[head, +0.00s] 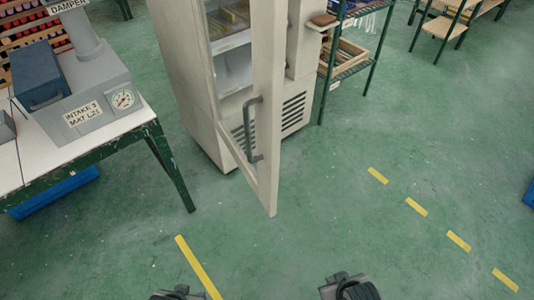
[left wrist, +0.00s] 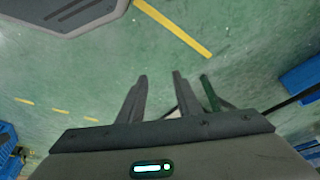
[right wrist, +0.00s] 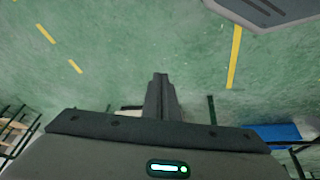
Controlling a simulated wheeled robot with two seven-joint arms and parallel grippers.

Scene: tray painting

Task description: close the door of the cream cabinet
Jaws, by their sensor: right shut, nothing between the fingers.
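The cream cabinet (head: 182,75) stands upright at the top centre of the head view. Its door (head: 266,60) is wide open and juts out toward me, seen at a steep angle. A grey bar handle (head: 249,130) is on the door. Shelves show inside, partly hidden by the door. My left gripper (left wrist: 160,76) has its fingers apart, with nothing between them. My right gripper (right wrist: 160,75) has its fingers together and empty. Parts of both arms show at the bottom edge of the head view, apart from the door.
A white-topped table (head: 97,135) with a grey intake box (head: 85,100) stands at left, a blue bin (head: 55,195) beneath it. A green shelf rack (head: 347,68) stands right of the cabinet. Green floor with yellow marks (head: 416,207) is clear in front and at right.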

